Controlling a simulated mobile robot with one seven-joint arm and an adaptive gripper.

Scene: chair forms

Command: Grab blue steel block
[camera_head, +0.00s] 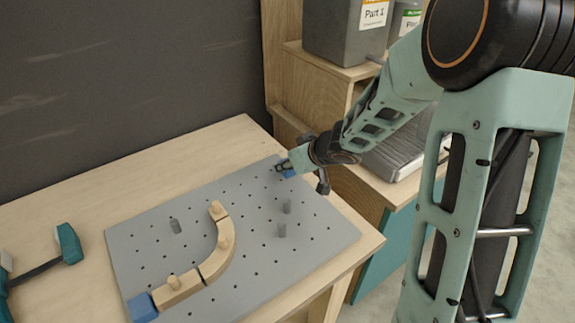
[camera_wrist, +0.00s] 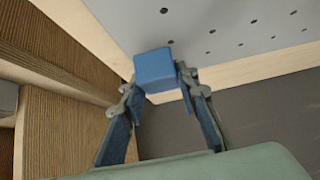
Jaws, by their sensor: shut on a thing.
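A blue block (camera_wrist: 155,68) sits between the fingertips of my gripper (camera_wrist: 156,88) in the wrist view. The fingers are shut on its two sides. In the head view my gripper (camera_head: 284,167) is at the back right corner of the grey perforated board, and a bit of the held block (camera_head: 289,173) shows beside the fingers. The rest of that block is hidden by the gripper. I cannot tell whether it touches the board. A second blue block (camera_head: 142,307) lies at the front left corner of the board, against the end of the wooden pieces.
The grey board (camera_head: 262,260) lies on a wooden table (camera_head: 60,200). Curved wooden pieces (camera_head: 217,250) with pegs and several grey pins (camera_head: 282,230) stand on it. A teal clamp (camera_head: 68,244) lies at left. Shelving (camera_head: 300,85) with grey bins (camera_head: 340,30) stands behind at right.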

